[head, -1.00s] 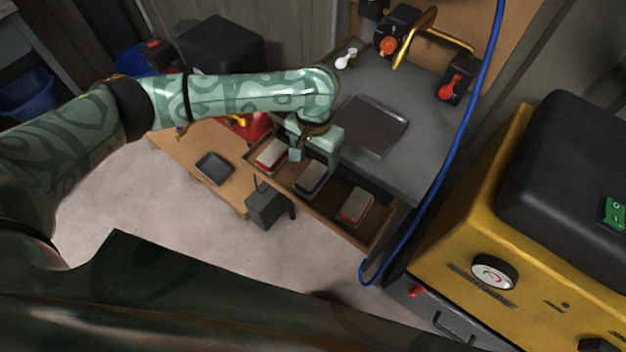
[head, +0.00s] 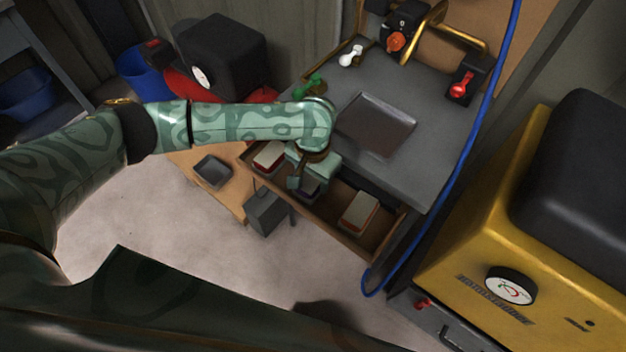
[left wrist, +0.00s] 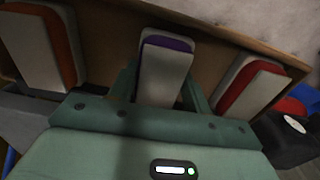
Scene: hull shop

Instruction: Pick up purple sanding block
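The purple sanding block (head: 309,188) has a pale body and a purple layer. It lies in the open drawer (head: 340,238), between two other blocks, and is mostly hidden by my gripper in the head view. My left gripper (head: 312,178) reaches down over it. In the left wrist view the purple sanding block (left wrist: 166,68) stands between the two fingers of my left gripper (left wrist: 160,90), one on each side. The fingers look open, with small gaps beside the block. My right gripper is not in view.
A red-layered block (head: 269,156) and an orange-layered block (head: 359,212) lie either side in the drawer. The grey bench top (head: 428,135) with a dark tray (head: 376,123) is above the drawer. A blue hose (head: 458,160) hangs right, near a yellow machine (head: 455,245).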

